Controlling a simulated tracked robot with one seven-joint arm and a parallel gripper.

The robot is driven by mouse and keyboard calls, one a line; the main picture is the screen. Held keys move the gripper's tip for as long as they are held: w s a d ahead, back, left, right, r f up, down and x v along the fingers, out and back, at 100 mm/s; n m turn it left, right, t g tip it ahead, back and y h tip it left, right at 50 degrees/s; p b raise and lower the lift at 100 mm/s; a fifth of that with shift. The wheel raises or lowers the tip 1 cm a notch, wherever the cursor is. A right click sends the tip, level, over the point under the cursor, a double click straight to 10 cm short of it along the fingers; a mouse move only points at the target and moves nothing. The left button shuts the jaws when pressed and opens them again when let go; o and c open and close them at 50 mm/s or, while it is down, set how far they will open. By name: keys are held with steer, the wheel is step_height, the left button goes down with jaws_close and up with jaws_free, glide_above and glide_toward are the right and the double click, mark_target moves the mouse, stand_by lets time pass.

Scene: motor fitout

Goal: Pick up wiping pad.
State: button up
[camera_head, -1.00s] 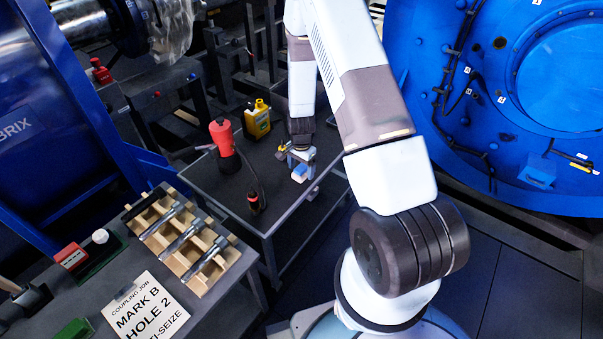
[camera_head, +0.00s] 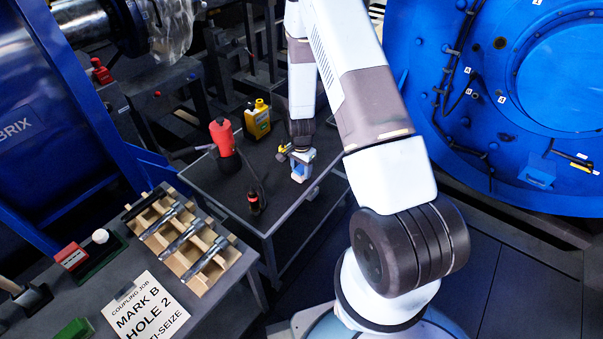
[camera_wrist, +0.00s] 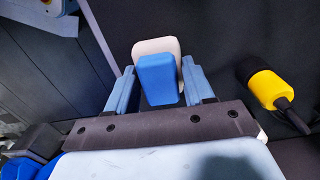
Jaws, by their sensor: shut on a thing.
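The wiping pad has a blue block-shaped grip (camera_wrist: 157,80) on a pale pinkish-white base (camera_wrist: 152,46). In the wrist view it sits between the two blue fingers of my gripper (camera_wrist: 160,88). My gripper is shut on the blue grip, with the pale base showing beyond it. In the head view, my gripper (camera_head: 301,168) is low over the right part of the dark cart top (camera_head: 232,193), and the pad is small and partly hidden there. I cannot tell whether the pad touches the cart top.
A yellow-and-black item (camera_wrist: 268,88) lies close right of my gripper in the wrist view. A bench with a wooden bolt rack (camera_head: 190,262) is at lower left.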

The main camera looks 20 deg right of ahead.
mark_target(301, 168)
steer(key=shift+r, duration=0.1)
steer(key=shift+r, duration=0.5)
step_height(301, 168, up, 3)
steer(key=shift+s+a+f, duration=0.15)
steer(key=shift+f, duration=0.05)
steer(key=s+a+r, duration=0.1)
steer(key=s+r, duration=0.2)
steer(key=s, duration=0.1)
steer(key=s+a+r, duration=0.2)
steer(key=s+r, duration=0.1)
steer(key=s, duration=0.1)
steer(key=s+a+r, duration=0.2)
steer(key=s+r, duration=0.1)
steer(key=s, duration=0.1)
steer(key=shift+s+a+r, duration=0.15)
steer(key=shift+s, duration=0.15)
